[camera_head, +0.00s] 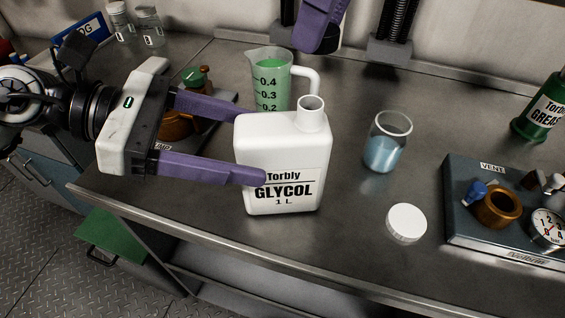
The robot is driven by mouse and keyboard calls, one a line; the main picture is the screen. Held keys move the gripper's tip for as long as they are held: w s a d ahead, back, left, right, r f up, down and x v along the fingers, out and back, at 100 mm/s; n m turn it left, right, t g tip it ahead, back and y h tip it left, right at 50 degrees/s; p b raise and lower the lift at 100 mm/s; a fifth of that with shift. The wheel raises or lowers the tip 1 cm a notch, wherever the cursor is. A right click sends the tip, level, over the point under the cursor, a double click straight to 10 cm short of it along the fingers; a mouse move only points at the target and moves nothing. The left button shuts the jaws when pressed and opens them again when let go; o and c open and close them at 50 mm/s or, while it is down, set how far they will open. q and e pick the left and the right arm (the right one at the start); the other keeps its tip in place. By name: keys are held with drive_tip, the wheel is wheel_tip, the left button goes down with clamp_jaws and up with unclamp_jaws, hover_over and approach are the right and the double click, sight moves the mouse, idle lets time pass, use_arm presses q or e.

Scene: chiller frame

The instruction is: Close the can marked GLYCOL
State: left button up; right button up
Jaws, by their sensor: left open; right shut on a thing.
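The white can marked GLYCOL (282,165) stands upright on the bench with its round neck (312,112) uncovered. A white screw cap (406,223) lies on the bench to the can's right. My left gripper (250,146) is open, coming from the left. One purple finger lies across the can's front and the other reaches behind its upper left side. Whether they touch the can is unclear. My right gripper (318,40) shows only partly at the top edge, behind the can. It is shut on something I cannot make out.
A measuring jug (270,80) with green liquid stands close behind the can. A glass of blue liquid (386,145) stands to the right. A vent panel (490,235) and a green bottle (543,110) are further right. Bare bench surrounds the cap.

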sight(282, 152)
use_arm(q)
drive_tip(key=x, duration=0.6)
drive_tip(key=c, duration=1.6)
use_arm(e)
drive_tip(key=shift+f, duration=2.5)
drive_tip(key=shift+f, duration=0.9)
drive_tip(key=shift+f, duration=0.55)
